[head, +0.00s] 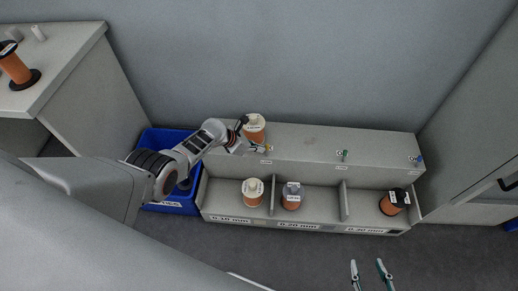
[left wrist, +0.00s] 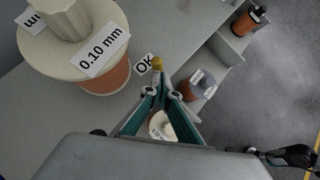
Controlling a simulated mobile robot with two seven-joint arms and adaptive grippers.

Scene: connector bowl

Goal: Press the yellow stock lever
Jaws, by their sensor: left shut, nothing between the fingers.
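The yellow stock lever (head: 269,148) is a small yellow-tipped lever on the upper ledge of the grey rack, at its left part. It also shows in the left wrist view (left wrist: 157,63), just beyond my fingertips, beside a label reading "OK". My left gripper (head: 249,148) is beside it, to its left in the head view. In the left wrist view its fingers (left wrist: 162,90) meet in a narrow V, shut and empty. I cannot tell whether they touch the lever. My right gripper (head: 370,266) is at the bottom of the head view, fingers apart and empty.
A cream spool marked 0.10 mm (left wrist: 85,50) stands on the ledge close to my left gripper. A green lever (head: 344,155) and a blue lever (head: 416,160) stand further right. Spools sit in the rack's lower bays (head: 320,205). A blue bin (head: 165,140) is left of the rack.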

